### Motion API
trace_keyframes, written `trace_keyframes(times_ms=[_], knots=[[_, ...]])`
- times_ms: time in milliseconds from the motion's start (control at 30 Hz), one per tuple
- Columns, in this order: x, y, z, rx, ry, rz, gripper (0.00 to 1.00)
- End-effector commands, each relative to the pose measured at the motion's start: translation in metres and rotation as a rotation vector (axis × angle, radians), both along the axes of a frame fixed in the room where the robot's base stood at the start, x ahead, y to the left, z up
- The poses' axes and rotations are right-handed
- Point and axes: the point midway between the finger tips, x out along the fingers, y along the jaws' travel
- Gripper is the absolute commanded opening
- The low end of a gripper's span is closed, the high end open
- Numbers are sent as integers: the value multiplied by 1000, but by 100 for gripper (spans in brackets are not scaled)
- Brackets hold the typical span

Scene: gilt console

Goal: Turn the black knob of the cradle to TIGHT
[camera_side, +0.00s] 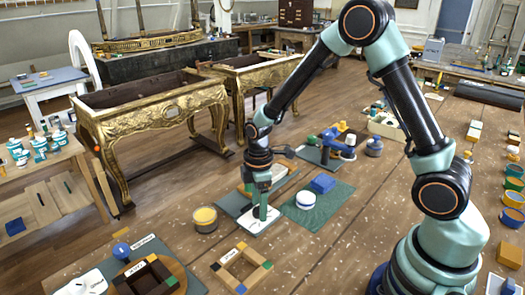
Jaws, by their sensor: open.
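The cradle is a grey base (233,204) with wooden rails, near the middle of the bench. A white plate (250,227) lies at its front end. A small dark shape on this plate, beside my fingertips, appears to be the black knob (256,212); it is mostly hidden. My gripper (263,213) points straight down over the plate with its fingers at the dark shape. It is open. Whether the fingers touch the knob I cannot tell. The plate's markings are too small to read, so the knob's setting cannot be made out.
A green mat (320,215) with a blue block (322,183) and a white-and-blue round jar (305,200) lies close on the right. A yellow-topped pot (205,218) stands left. A wooden frame (264,279) lies in front. A blue knob (121,250) stands front left.

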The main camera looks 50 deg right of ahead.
Motion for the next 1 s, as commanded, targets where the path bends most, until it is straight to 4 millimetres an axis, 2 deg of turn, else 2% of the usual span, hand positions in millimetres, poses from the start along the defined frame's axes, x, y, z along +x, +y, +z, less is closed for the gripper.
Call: trace_keyframes(times_ms=[100, 400, 467, 500, 600, 1000], knots=[[0, 0, -6, 0, 0, 0, 71], [0, 0, -7, 0, -1, 0, 71], [0, 0, -7, 0, -1, 0, 48], [0, 0, -7, 0, -1, 0, 33], [0, 0, -7, 0, -1, 0, 0], [0, 0, -7, -1, -1, -64, 0]])
